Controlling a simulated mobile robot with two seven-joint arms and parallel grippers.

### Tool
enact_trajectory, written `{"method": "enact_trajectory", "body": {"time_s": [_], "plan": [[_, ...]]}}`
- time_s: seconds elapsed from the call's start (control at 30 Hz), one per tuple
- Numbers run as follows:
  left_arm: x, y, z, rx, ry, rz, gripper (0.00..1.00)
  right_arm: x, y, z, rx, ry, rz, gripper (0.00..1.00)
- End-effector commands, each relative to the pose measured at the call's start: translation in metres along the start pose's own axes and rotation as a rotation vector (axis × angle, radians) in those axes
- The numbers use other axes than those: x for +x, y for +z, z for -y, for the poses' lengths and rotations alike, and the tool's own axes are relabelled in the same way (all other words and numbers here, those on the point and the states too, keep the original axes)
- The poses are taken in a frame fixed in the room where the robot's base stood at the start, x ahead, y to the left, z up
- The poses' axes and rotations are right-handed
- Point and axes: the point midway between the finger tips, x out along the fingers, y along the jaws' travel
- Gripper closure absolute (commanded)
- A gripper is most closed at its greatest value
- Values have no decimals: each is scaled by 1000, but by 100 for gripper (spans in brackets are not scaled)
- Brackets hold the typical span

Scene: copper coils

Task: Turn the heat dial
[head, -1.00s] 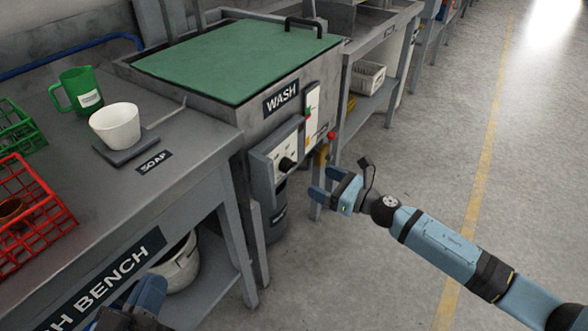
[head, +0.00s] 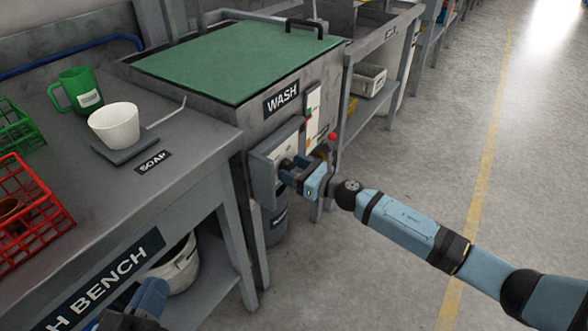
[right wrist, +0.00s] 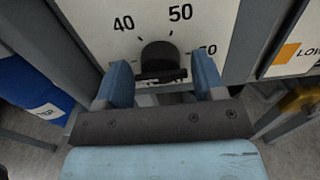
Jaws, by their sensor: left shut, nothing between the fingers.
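The heat dial (right wrist: 159,56) is a black knob on a white plate marked 40, 50 and a partly covered number ending in 0. The plate sits on the grey control box (head: 263,180) at the front of the wash tank. My right gripper (head: 288,168) is open in front of the dial and hides most of it in the head view. In the right wrist view, its two blue fingers (right wrist: 162,80) stand apart, one to each side of the dial, with no clear contact. My left gripper (head: 152,292) is shut and empty at the bottom left, near the bench.
The wash tank has a green lid (head: 235,60). A red button (head: 332,137) is right of the box. The bench holds a white cup (head: 115,126), a green mug (head: 78,90) and a red rack (head: 35,225). The floor at right is open.

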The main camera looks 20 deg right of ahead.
Motion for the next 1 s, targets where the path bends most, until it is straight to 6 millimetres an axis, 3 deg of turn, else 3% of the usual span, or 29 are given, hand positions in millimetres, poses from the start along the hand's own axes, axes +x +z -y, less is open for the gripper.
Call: {"method": "enact_trajectory", "body": {"time_s": [0.03,0.13,0.57,1.0], "plan": [[0,0,0,0,0,0,100,0,0,0,0,0,0,49],[0,0,0,1,0,-1,100,0,0,0,0,0,0,71],[-1,-8,-1,4,-1,-21,100,0,1,0,80,-1,0,70],[-3,-41,-7,8,-11,-130,100,0,3,1,444,-1,-1,70]]}}
